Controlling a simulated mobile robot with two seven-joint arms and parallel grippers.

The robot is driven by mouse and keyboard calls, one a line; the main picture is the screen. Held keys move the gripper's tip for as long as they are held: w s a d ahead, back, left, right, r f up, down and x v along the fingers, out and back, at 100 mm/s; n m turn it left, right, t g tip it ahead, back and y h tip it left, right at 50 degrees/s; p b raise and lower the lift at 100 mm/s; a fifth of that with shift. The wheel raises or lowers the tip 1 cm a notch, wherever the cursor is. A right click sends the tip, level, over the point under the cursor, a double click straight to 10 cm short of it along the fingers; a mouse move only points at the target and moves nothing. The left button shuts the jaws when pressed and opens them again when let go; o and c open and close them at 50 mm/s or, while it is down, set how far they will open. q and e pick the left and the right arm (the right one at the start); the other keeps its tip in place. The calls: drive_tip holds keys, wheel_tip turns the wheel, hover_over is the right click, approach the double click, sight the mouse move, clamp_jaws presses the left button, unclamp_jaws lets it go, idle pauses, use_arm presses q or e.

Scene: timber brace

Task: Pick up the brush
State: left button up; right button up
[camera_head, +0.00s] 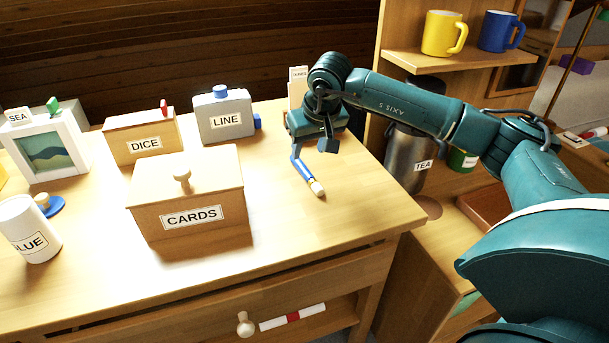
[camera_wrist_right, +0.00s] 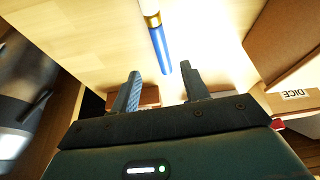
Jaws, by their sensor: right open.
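The brush (camera_head: 306,174) lies on the wooden table top near its right side, with a blue handle and a pale tip toward the front. In the right wrist view the brush (camera_wrist_right: 159,45) shows its blue handle, a gold band and a white part, and its blue end points at the gap between my fingers. My right gripper (camera_head: 318,144) is over the far end of the brush and partly hides it. In the wrist view my right gripper (camera_wrist_right: 162,82) is open, with nothing seen held between its fingers. My left gripper is not in view.
The CARDS box (camera_head: 187,196), DICE box (camera_head: 143,137) and grey LINE box (camera_head: 224,115) stand left of the brush. A TEA canister (camera_head: 408,160) and a shelf with yellow (camera_head: 440,34) and blue (camera_head: 497,32) mugs are right. The table front by the brush is clear.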

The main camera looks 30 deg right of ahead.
sight(303, 166)
drive_tip(key=x, duration=0.6)
drive_tip(key=shift+a+f+b, duration=0.2)
drive_tip(key=shift+f+b, duration=0.05)
drive_tip(key=shift+b, duration=0.15)
clamp_jaws()
